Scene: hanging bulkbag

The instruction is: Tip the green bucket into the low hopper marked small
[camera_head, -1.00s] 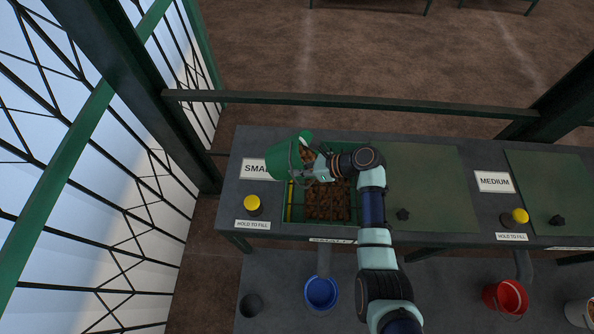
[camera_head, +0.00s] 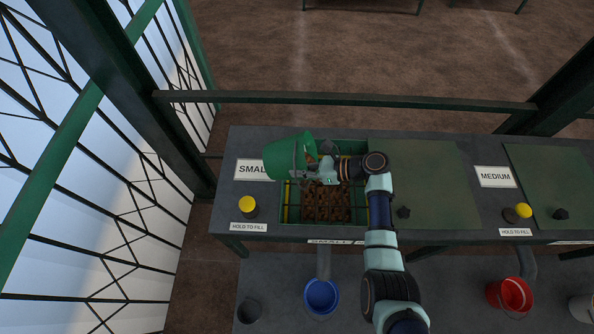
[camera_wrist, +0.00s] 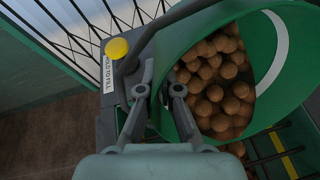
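The green bucket (camera_head: 284,160) is tipped well over on its side above the upper left part of the small hopper, its mouth towards the right. The wrist view shows the bucket (camera_wrist: 258,62) from its mouth, with many round brown lumps (camera_wrist: 215,85) inside. My gripper (camera_head: 308,170) is shut on the bucket at its side; its fingers also show in the wrist view (camera_wrist: 160,90). The small hopper (camera_head: 359,208) is a green-walled opening in the bench with a dark grid and brown lumps in it. The bucket and my gripper hide its upper left part.
The SMALL sign (camera_head: 251,170) is partly covered by the bucket. A yellow button (camera_head: 247,204) stands left of the hopper. A blue bucket (camera_head: 321,296) and a red bucket (camera_head: 509,294) stand below the bench. A green rail (camera_head: 345,101) runs behind it.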

